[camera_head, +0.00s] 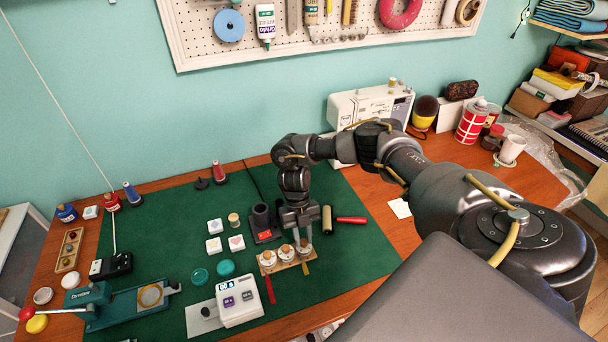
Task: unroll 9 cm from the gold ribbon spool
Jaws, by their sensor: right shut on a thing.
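A small wooden stand (287,264) on the green mat holds three whitish spools with brown tops. A short gold strip (306,268) shows at the front below the rightmost spool (304,248), which I take as the gold ribbon spool. A red strip (270,289) lies in front of the left spool. My right gripper (302,232) points down over the right end of the stand, shut on the top of the rightmost spool. The fingers hide part of it, and the exact contact is too small to see. My left gripper is not in view.
A white scale-like device (238,300) stands just left of the stand. A teal press (120,304) is at far left. The mat's right front is clear.

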